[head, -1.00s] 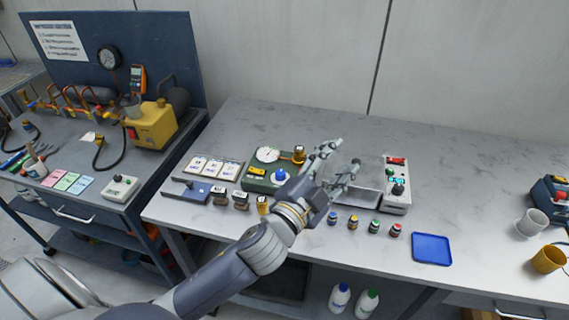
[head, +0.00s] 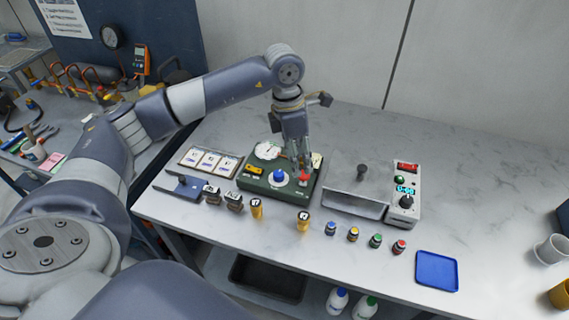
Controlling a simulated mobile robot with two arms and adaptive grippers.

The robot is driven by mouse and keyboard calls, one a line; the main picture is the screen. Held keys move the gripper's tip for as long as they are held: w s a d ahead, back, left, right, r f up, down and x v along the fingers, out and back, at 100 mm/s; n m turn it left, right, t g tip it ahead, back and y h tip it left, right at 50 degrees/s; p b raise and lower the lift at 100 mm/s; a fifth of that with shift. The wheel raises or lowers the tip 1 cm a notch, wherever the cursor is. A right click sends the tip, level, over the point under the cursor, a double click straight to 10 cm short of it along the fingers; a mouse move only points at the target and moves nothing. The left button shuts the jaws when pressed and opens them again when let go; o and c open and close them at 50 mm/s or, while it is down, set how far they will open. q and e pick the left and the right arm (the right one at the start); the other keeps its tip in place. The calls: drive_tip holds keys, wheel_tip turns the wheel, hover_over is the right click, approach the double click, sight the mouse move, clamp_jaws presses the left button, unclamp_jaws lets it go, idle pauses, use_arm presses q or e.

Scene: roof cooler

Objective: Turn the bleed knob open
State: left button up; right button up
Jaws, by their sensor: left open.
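A green test unit (head: 254,183) stands on the bench. It carries a blue knob (head: 279,176) at its front and a red knob (head: 304,177) at its right; no label shows which is the bleed knob. My right gripper is out of view.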

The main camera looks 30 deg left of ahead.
use_arm(q)
drive_tip(key=r+y, duration=0.1)
drive_tip(key=y, duration=0.1)
hover_over(279, 173)
drive_tip(key=shift+n, duration=0.3)
wheel_tip(279, 173, down, 10)
drive_tip(key=p, duration=0.3)
drive_tip(key=shift+f, duration=0.1)
drive_tip(key=shift+c, duration=0.2)
drive_tip(key=c, duration=0.9)
drive_tip(key=shift+c, duration=0.7)
